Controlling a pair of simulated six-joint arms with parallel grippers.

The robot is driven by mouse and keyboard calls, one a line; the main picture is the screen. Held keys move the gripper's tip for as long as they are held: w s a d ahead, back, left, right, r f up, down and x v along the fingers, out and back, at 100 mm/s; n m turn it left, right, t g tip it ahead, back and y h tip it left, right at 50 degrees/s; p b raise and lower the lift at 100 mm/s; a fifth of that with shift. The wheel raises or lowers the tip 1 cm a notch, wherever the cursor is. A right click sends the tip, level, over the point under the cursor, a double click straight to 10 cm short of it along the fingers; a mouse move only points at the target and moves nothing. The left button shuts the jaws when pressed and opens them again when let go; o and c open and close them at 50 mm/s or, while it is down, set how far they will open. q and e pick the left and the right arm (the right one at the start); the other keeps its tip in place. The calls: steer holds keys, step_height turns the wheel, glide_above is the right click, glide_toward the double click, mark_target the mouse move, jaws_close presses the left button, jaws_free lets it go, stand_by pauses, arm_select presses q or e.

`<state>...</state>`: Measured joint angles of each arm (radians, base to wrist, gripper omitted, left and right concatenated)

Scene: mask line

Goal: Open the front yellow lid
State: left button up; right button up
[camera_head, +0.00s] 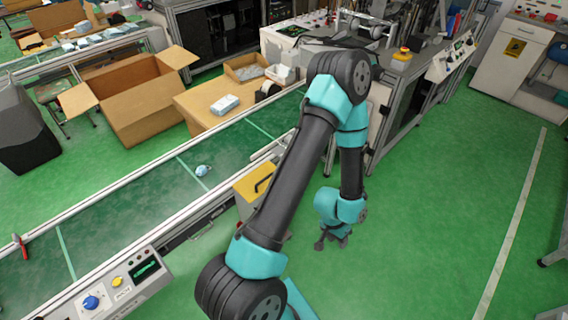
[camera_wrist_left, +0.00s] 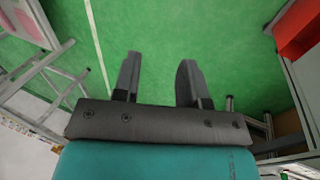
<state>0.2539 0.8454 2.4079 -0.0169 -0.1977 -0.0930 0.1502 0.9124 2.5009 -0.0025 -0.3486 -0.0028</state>
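The yellow lid (camera_head: 252,184) lies on top of a grey box beside the conveyor, near the middle of the head view. My right gripper is not in view.
The conveyor (camera_head: 150,205) runs diagonally behind the lid, with a small bluish item (camera_head: 202,170) on it. A control panel with a blue knob (camera_head: 91,302) is at lower left. Open cardboard boxes (camera_head: 135,100) stand beyond. The floor at right is clear.

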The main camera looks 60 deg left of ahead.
arm_select(q)
steer(key=w+a+r, duration=0.2)
steer(key=a, duration=0.5)
steer(key=w+a+r, duration=0.1)
steer(key=a, duration=0.6)
step_height(320, 180, up, 14)
steer(key=y, duration=0.2)
glide_above(259, 177)
steer(key=s+d, duration=0.1)
steer(key=d, duration=0.1)
steer(key=shift+a+g, duration=0.2)
steer(key=shift+g, duration=0.1)
steer(key=d+f, duration=0.1)
steer(key=f, duration=0.4)
steer(key=d+f, duration=0.1)
steer(key=f, duration=0.5)
steer(key=d+f, duration=0.1)
steer(key=f, duration=0.5)
steer(key=shift+w+d, duration=0.2)
steer(key=shift+w, duration=0.1)
steer(key=shift+c, duration=0.5)
jaws_close()
